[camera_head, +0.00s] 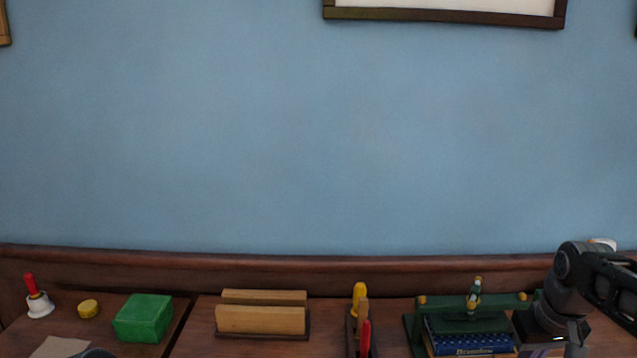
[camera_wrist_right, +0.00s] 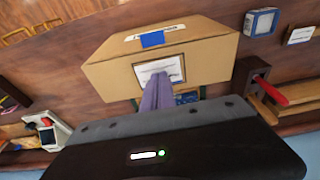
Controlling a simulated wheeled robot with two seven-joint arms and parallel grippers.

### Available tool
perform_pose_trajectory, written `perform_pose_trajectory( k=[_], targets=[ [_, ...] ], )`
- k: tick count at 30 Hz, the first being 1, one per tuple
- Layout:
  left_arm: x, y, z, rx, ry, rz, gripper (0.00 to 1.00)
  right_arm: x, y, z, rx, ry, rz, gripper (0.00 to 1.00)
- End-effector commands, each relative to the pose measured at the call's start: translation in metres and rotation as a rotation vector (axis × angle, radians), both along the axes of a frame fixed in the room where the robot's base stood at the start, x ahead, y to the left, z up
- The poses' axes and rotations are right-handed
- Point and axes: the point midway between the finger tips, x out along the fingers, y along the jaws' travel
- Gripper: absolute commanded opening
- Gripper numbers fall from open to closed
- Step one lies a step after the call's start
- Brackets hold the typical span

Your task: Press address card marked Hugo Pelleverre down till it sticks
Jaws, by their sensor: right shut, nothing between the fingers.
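In the right wrist view a cardboard box (camera_wrist_right: 205,55) has a white card (camera_wrist_right: 148,69) with dark edges on its near face. The card's print is too small to read, so I cannot tell the name. My right gripper (camera_wrist_right: 161,78) is shut and empty, with its fingertips over the card's lower part. I cannot tell if they touch it. My left gripper is not in view.
A blue strip (camera_wrist_right: 153,39) and a white label lie on the box's upper part. A red-handled tool (camera_wrist_right: 270,92) and a blue-white box (camera_wrist_right: 261,22) are to the right. In the head view a green box (camera_head: 144,317) and a wooden letter rack (camera_head: 262,319) stand on the desk.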

Motion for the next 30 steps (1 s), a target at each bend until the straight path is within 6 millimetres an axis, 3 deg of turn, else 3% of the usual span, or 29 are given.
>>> perform_pose_trajectory(
  k=[5, 30],
  targets=[
    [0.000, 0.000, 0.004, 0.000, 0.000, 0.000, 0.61, -0.001, 0.000, 0.002, 0.001, 0.006, 0.000, 0.00],
    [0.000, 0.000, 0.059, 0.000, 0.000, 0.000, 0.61, 0.000, 0.000, 0.070, 0.000, 0.002, 0.000, 0.00]
  ],
)
